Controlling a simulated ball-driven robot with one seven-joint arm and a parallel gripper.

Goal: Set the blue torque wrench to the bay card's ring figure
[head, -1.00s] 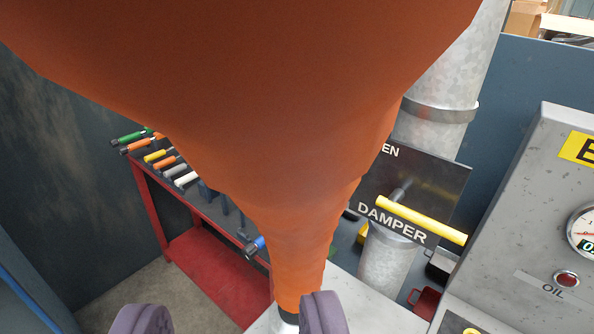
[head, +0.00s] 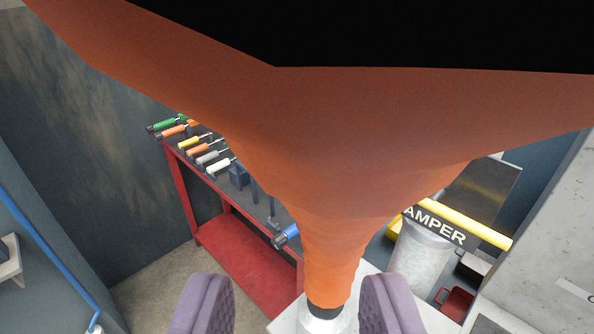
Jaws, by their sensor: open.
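The blue-handled tool (head: 286,237), which looks like the blue torque wrench, lies on the red cart (head: 184,190) near its closer end. I cannot make out a bay card or any setting scale.
Several other handled tools, including a green one (head: 168,123) and a white one (head: 220,166), lie on the cart. The damper plate with its yellow bar (head: 462,223) and a grey pipe (head: 416,262) stand right. Floor (head: 150,285) is clear at lower left.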

